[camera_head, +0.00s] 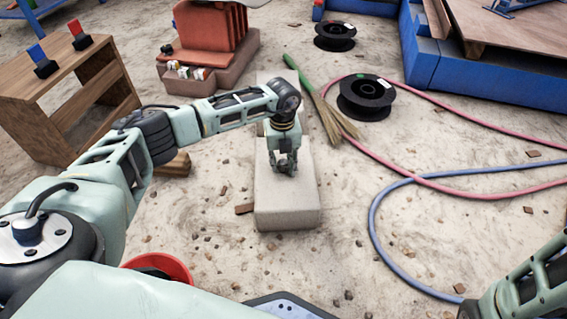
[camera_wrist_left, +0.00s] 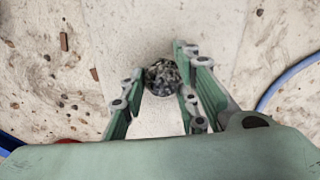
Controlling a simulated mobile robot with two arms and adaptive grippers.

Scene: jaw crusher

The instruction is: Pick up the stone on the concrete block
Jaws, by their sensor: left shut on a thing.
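The pale concrete block (camera_head: 287,205) lies on the sandy floor in the middle of the head view. It also fills the middle of the left wrist view (camera_wrist_left: 150,45). My left gripper (camera_head: 286,168) points down over the top of the block. In the left wrist view a dark, speckled, roundish stone (camera_wrist_left: 163,78) sits between the two fingers of the left gripper (camera_wrist_left: 160,88), which are shut on it. I cannot tell whether the stone still touches the block. Part of my right arm shows at the lower right; its gripper is out of view.
A green-handled broom (camera_head: 318,98) lies beside the block's far end. Black spools (camera_head: 366,97), a pink hose (camera_head: 440,184) and a blue hose (camera_head: 376,230) lie to the right. A red bucket (camera_head: 178,266) stands at lower left, a wooden shelf (camera_head: 60,100) at left. Small stones dot the floor.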

